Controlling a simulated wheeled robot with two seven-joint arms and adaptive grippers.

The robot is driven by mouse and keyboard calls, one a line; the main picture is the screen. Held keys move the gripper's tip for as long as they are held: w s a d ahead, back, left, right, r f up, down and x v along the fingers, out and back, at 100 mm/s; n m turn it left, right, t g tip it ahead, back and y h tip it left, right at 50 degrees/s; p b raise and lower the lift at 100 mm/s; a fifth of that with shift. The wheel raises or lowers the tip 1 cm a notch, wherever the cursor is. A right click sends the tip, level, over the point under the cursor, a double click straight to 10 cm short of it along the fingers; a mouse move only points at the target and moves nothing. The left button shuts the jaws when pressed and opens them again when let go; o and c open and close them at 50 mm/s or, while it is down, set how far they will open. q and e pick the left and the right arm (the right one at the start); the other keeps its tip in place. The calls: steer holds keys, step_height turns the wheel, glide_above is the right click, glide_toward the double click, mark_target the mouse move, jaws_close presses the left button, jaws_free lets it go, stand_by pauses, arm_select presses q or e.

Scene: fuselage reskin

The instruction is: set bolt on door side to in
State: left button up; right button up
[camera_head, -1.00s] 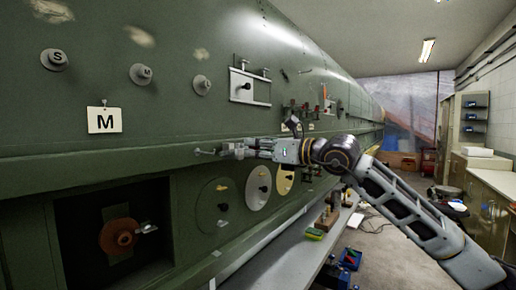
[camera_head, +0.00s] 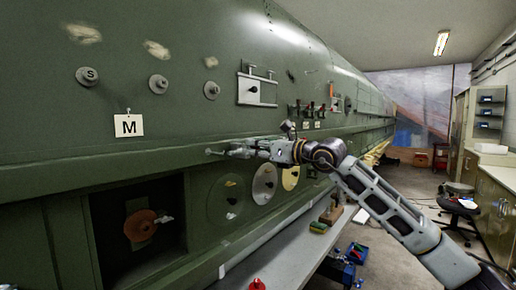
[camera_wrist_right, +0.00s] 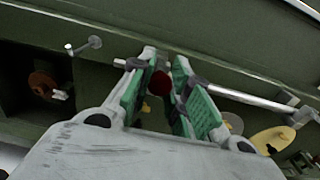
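My right gripper (camera_head: 232,152) is at the ledge of the green fuselage side, below and right of the M tag. In the right wrist view, its two green-padded fingers (camera_wrist_right: 160,78) stand apart, one on each side of a dark red knob (camera_wrist_right: 160,84). A gap shows on the knob's left; contact on its right cannot be told. A thin grey metal rod, which looks like the bolt (camera_wrist_right: 252,100), runs past the fingers to a bracket (camera_wrist_right: 298,112) at right. A small stud (camera_wrist_right: 85,46) stands left of the fingers. My left gripper is not in view.
An orange-brown disc (camera_head: 141,226) sits in a dark recess below the ledge. Round plates (camera_head: 264,184) line the lower panel. Knobs marked S, M and L (camera_head: 158,84) and the M tag (camera_head: 129,125) are above. A bench (camera_head: 290,258) runs along the bottom; the floor at right is partly clear.

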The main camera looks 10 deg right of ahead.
steer(key=o, duration=0.5)
steer(key=shift+w+a+r, duration=0.1)
steer(key=shift+w, duration=0.05)
steer(key=shift+c, duration=0.2)
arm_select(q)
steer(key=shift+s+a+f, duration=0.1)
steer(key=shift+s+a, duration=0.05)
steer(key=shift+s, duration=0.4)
arm_select(e)
steer(key=shift+s, duration=0.2)
steer(key=shift+v, duration=0.9)
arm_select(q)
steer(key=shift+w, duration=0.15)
arm_select(e)
steer(key=v, duration=1)
steer(key=shift+w, duration=0.1)
